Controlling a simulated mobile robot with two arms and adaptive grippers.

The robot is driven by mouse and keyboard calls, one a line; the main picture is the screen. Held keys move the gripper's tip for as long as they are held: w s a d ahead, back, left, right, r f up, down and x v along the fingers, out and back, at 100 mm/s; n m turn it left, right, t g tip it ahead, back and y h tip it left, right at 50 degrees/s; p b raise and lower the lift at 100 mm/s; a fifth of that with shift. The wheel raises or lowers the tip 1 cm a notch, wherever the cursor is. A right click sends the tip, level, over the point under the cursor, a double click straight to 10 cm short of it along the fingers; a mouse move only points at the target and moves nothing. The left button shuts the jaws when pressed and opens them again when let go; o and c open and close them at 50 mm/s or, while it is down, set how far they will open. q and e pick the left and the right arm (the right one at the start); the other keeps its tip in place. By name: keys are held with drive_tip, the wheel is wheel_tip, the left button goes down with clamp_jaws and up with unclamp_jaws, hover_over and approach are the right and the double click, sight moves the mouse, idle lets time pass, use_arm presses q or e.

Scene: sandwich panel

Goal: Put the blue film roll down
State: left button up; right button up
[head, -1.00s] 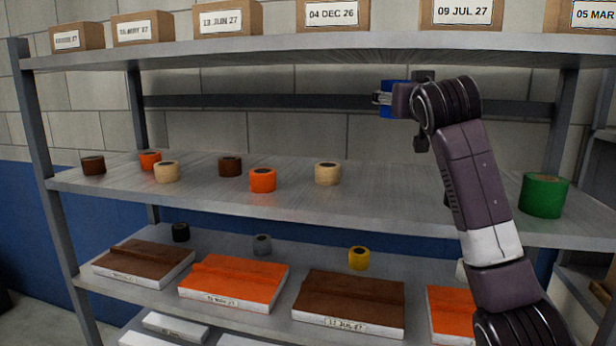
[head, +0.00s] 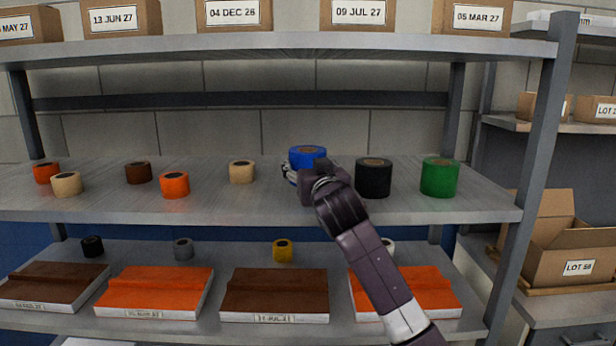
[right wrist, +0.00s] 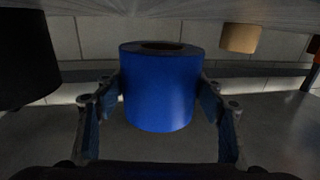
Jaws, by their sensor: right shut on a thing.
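The blue film roll (head: 307,153) is upright in my right gripper (head: 303,178), over the middle shelf (head: 120,205). The right wrist view shows the roll (right wrist: 160,95) between the two fingers of the gripper (right wrist: 160,115), with the shelf upside down at the top. A gap shows there between the roll and the shelf, so the roll looks held a little above it. In the head view the gripper and wrist hide the roll's lower part. My left gripper is in neither view.
A black roll (head: 373,178) stands close to the right of the blue roll, with a green roll (head: 440,177) beyond. A cream roll (head: 242,172) stands to the left, past bare shelf. Boxes (head: 357,12) line the upper shelf; panels (head: 273,290) lie below.

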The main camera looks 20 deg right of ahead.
drive_tip(key=shift+f, duration=1.55)
drive_tip(key=o, duration=1.3)
drive_tip(key=shift+f, duration=0.15)
drive_tip(key=shift+s, duration=0.1)
drive_tip(key=shift+s, duration=0.3)
drive_tip(key=s+b, duration=0.1)
drive_tip(key=s, duration=0.6)
drive_tip(key=s+a+b, duration=0.1)
drive_tip(key=s, duration=0.3)
drive_tip(key=shift+s+b, duration=0.1)
drive_tip(key=shift+b, duration=0.2)
